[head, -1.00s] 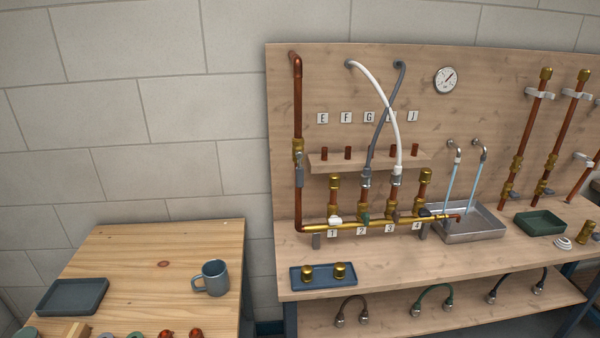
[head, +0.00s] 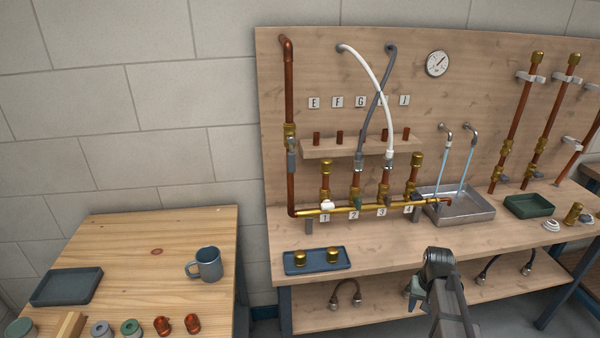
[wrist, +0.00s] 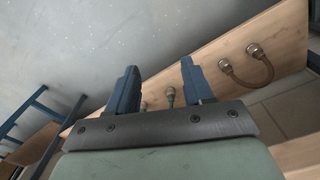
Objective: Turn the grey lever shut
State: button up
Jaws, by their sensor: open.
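A grey lever (head: 291,160) sits on the brass valve of the upright copper pipe at the left of the board, in the head view. It points down, along the pipe. My gripper (wrist: 160,82) is open in the wrist view, with its two blue fingers apart and nothing between them. In the head view my arm is low in front of the bench, well right of and below the lever; the fingers are hard to make out there. The lever does not show in the wrist view.
The brass manifold (head: 340,209) carries several upright valves with coloured handles. White (head: 367,68) and grey (head: 382,90) hoses cross above it. A blue tray (head: 316,267) with brass fittings lies at the bench front. A mug (head: 205,264) stands on the left table.

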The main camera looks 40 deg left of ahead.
jog(key=w+a+r+n+t, duration=0.1)
jog(key=w+a+r, duration=0.2)
jog(key=a+r, duration=0.75)
jog(key=n+t+y, duration=0.2)
jog(key=n+y, duration=0.1)
jog(key=n, duration=0.1)
send_near(292, 155)
jog(key=x, duration=1)
jog(key=shift+f, duration=0.3)
grip_shut()
